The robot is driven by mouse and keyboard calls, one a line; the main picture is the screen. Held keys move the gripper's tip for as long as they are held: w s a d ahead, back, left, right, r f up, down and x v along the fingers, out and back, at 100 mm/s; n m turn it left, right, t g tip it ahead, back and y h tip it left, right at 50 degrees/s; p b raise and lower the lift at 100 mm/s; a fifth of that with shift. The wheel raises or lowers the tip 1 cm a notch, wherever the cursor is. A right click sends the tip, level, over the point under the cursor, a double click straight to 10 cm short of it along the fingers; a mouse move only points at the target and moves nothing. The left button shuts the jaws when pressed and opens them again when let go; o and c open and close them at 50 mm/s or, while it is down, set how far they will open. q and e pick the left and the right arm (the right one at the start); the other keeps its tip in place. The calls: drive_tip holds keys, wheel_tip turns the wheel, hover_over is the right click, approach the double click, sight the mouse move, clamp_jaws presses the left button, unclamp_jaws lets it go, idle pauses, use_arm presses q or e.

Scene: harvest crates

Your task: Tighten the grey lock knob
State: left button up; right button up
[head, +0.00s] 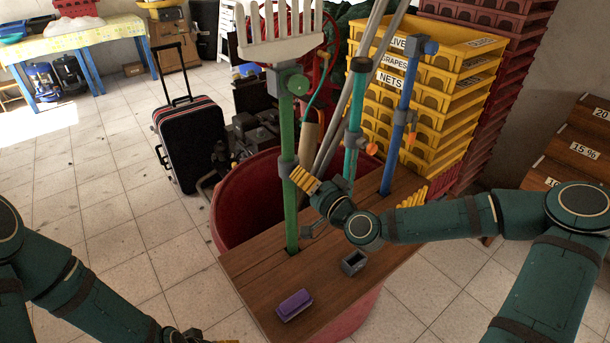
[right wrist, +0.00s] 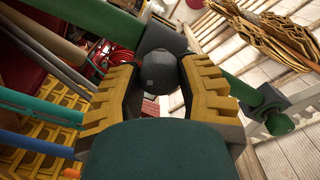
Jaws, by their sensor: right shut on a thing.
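The grey lock knob (right wrist: 158,72) sits between the yellow fingers of my right gripper (right wrist: 162,82) in the right wrist view. The gripper is shut on it. In the head view my right gripper (head: 306,183) reaches from the right to the grey collar (head: 288,168) on the green pole (head: 289,217), and its fingers hide the knob. The pole stands upright in the wooden board and carries a white rake head (head: 282,45) at its top. Only yellow and dark tips of my left gripper (head: 205,340) show at the bottom edge; its opening is not visible.
A teal pole (head: 352,125) and a blue pole (head: 401,120) stand just right of the green one. A purple block (head: 294,305) and a small grey open box (head: 354,263) lie on the board (head: 255,287). Yellow crates (head: 430,103) are stacked behind.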

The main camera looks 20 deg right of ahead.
drive_tip(key=m+p, duration=0.1)
drive_tip(key=m, duration=0.3)
drive_tip(key=shift+m, duration=0.4)
idle(0.4)
drive_tip(key=o, duration=1.2)
drive_tip(key=v, duration=0.7)
drive_tip(key=shift+s, duration=0.25)
